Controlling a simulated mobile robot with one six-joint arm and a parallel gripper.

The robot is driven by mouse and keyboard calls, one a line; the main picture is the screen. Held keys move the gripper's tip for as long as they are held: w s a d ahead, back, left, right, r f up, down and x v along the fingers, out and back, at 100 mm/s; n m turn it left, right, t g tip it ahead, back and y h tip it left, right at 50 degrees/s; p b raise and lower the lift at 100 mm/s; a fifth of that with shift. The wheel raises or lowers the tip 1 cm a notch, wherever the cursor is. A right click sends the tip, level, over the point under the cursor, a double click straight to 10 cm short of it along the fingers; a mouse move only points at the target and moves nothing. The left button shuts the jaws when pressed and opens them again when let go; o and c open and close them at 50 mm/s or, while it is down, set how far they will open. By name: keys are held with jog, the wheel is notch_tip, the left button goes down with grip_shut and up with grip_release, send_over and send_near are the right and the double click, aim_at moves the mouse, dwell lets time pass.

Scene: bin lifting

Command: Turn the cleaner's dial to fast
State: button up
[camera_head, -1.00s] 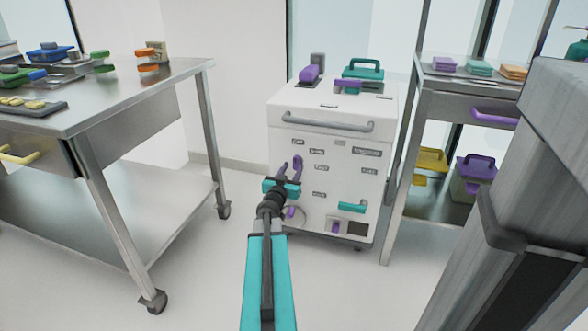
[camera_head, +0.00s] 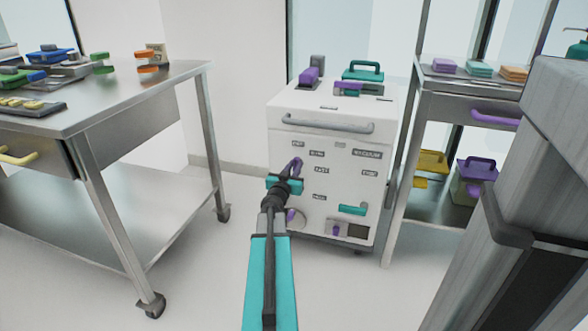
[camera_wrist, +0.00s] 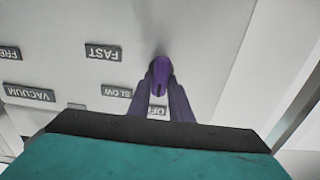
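The cleaner (camera_head: 340,120) is a white cabinet with grey labels on its front. My gripper (camera_head: 296,165) is at the upper left of that front, its purple fingers pointing into the panel. In the wrist view the purple dial (camera_wrist: 161,75) stands between the fingertips of my gripper (camera_wrist: 162,88), which close in on both its sides. The picture there is upside down, with the FAST label (camera_wrist: 103,52), the SLOW label (camera_wrist: 116,91) and a partly covered OFF label (camera_wrist: 157,110) near the dial. Which label the dial points to is unclear.
A grey bar handle (camera_head: 328,124) crosses the cleaner above the labels, and a teal handle (camera_head: 352,209) sits lower right. A steel table (camera_head: 150,82) stands left and a steel shelf (camera_head: 440,100) right. Open floor lies between table and cleaner.

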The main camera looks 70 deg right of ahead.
grip_shut()
jog(key=shift+a, duration=0.3)
jog(key=shift+d, duration=0.3)
jog(key=shift+r+m+p, duration=0.1)
jog(key=shift+m+p, duration=0.2)
jog(key=shift+m, duration=0.1)
jog(key=shift+s+m+p, duration=0.2)
jog(key=shift+m+p, duration=0.25)
jog(key=shift+m, duration=0.65)
jog(key=m+b, duration=0.1)
jog(key=m, duration=0.4)
jog(key=f+m+b, duration=0.1)
jog(key=m, duration=0.5)
jog(key=m+b, duration=0.1)
jog(key=m, duration=0.5)
jog(key=shift+s+f, duration=0.15)
jog(key=shift+s, duration=0.25)
